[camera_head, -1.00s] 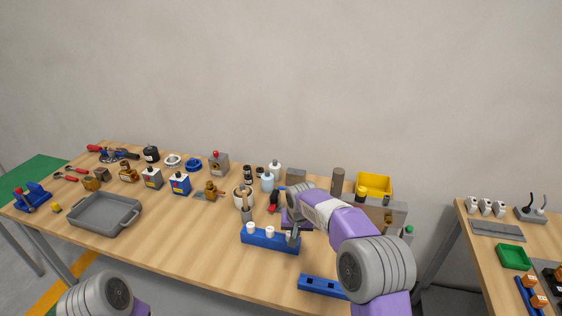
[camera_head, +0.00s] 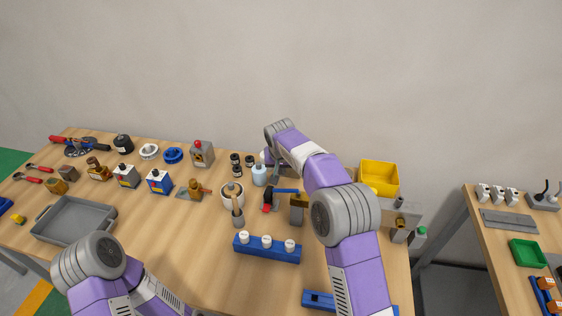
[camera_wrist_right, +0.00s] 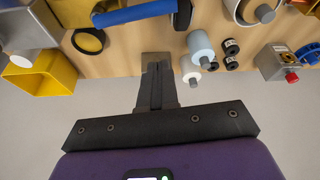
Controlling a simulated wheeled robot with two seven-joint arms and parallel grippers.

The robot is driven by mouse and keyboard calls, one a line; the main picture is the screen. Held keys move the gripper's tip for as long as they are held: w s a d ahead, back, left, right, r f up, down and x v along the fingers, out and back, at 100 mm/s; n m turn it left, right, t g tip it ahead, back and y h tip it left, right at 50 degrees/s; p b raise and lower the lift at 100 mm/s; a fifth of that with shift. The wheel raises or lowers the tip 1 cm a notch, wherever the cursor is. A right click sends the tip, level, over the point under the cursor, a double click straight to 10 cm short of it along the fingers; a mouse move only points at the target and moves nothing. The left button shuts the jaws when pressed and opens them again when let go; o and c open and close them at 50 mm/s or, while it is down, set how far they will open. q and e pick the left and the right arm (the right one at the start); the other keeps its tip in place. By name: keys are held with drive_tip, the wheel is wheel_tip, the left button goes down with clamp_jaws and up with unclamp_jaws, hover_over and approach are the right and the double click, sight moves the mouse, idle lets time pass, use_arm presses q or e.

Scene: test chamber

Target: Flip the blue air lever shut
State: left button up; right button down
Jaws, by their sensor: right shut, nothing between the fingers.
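The blue air lever (camera_head: 286,190) lies crosswise on a brass-coloured valve body (camera_head: 297,209), right of the middle of the table. In the right wrist view the blue lever (camera_wrist_right: 135,13) runs across the upper left, with a dark end piece towards the right. My right gripper (camera_wrist_right: 156,68) is shut and empty, on the wall side of the lever and apart from it in that view. In the head view my right wrist and forearm hide most of this gripper. My left arm shows at the bottom left, but its gripper is out of view.
A yellow bin (camera_head: 379,178) stands to the right of the valve. Bottles (camera_head: 259,175) stand to its left, near my right gripper. A blue rack with white caps (camera_head: 267,249) lies in front. A grey tray (camera_head: 75,219) is at the left. Bare tabletop shows at the front centre.

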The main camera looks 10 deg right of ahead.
drive_tip(key=s+f, duration=0.2)
drive_tip(key=f, duration=0.1)
drive_tip(key=shift+s+a, duration=0.3)
drive_tip(key=shift+s, duration=0.05)
idle(0.3)
drive_tip(key=shift+s, duration=0.15)
